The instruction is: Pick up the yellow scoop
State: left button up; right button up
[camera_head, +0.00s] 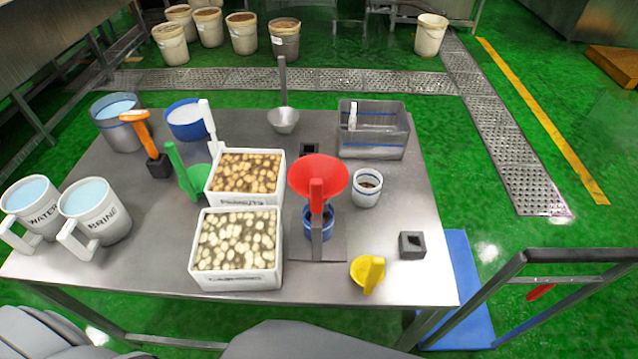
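The yellow scoop (361,268) lies on the metal table (330,283) near its front right corner. Its round bowl is on the left, and its yellow handle stands up at the bowl's right side. Nothing covers it. Neither of my grippers is in view, so I cannot see whether they hold anything.
A small dark square holder (412,245) stands right of the scoop. Behind it are a red funnel (318,172) on a stand and a white cup (367,188). A white bin of cashews (235,281) stands to the left. Green and orange scoops stand farther left.

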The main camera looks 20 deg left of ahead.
aim_at(371, 263)
jog(key=u, duration=2.05)
jog(key=k, duration=1.45)
jog(key=z, duration=2.2)
